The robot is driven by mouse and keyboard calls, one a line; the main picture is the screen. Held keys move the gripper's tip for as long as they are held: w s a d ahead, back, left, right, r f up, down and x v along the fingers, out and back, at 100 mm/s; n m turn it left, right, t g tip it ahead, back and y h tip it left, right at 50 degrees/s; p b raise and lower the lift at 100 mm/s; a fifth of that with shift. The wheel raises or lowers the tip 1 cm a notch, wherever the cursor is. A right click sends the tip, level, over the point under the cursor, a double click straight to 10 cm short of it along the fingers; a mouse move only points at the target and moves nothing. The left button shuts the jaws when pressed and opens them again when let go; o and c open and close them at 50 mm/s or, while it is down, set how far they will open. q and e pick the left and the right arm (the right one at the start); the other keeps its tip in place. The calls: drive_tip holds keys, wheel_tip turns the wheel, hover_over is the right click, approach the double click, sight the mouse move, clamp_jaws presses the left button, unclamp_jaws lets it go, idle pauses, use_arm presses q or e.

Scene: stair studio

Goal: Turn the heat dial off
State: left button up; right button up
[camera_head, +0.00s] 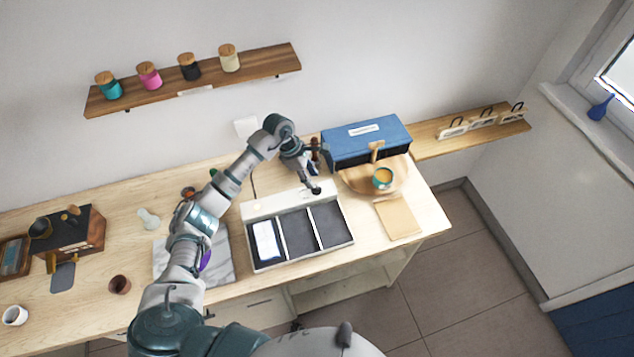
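A white appliance (275,205) with three dark rectangular bays stands on the wooden table. A pale item (266,241) lies in its left bay. Its raised white back strip is where controls could be, but no heat dial can be made out. My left gripper (314,189) points down at the right end of this strip and covers part of it. Whether it touches anything there, and how far its fingers are apart, is too small to tell. My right gripper is not in view.
Behind and right of the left gripper stands a blue box (366,142). A round wooden board (360,186) with a cup (382,178) and a tan notebook (398,217) lie to the right. A wall shelf (195,80) holds several jars. The table's front right corner is clear.

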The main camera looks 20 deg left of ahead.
sight(317, 187)
use_arm(q)
wheel_tip(317, 187, down, 4)
drive_tip(key=shift+s+f, duration=0.1)
drive_tip(key=shift+d, duration=0.95)
drive_tip(key=shift+c, duration=0.7)
clamp_jaws()
drive_tip(key=shift+a, duration=0.5)
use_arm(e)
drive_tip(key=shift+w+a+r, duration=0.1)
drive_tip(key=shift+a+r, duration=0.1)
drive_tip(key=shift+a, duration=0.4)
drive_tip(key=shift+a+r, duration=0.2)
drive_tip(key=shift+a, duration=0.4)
